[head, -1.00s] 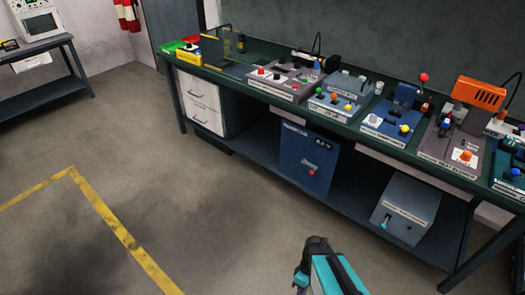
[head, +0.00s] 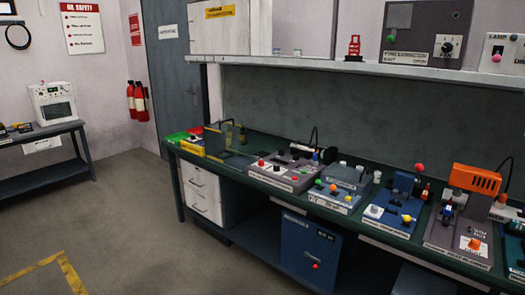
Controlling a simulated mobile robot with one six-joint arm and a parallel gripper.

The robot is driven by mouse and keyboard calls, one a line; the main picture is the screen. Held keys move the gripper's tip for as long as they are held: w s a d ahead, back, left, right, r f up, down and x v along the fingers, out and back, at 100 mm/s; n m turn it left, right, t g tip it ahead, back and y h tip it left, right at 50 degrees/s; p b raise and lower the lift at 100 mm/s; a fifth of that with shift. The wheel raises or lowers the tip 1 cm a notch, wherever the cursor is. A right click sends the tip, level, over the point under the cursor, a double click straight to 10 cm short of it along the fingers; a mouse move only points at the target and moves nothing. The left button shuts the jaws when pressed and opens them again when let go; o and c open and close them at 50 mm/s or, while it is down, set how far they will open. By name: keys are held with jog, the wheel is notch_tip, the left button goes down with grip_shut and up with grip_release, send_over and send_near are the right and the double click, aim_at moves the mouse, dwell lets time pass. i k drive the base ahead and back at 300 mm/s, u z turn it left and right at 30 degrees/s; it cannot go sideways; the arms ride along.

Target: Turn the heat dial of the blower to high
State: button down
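The blower (head: 477,181) is an orange slotted housing above a grey base plate (head: 446,240), at the right end of the green-topped workbench in the head view. An orange knob (head: 474,244) sits on a small white panel at the front right of this base. It may be the heat dial, but its markings are too small to read, so I cannot tell its setting. A darker control with blue stands to its left on the same base. My gripper is not in view.
Several other control panels line the workbench (head: 236,166), including a blue one (head: 393,218) just left of the blower. A shelf (head: 300,70) with boxes hangs above. Drawers and a blue cabinet (head: 310,250) stand underneath. Open floor lies at the left.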

aim_at(475, 244)
jog(key=u, duration=1.6)
jog(key=k, duration=0.1)
jog(key=z, duration=2.85)
jog(key=i, duration=0.4)
jog(key=z, duration=0.05)
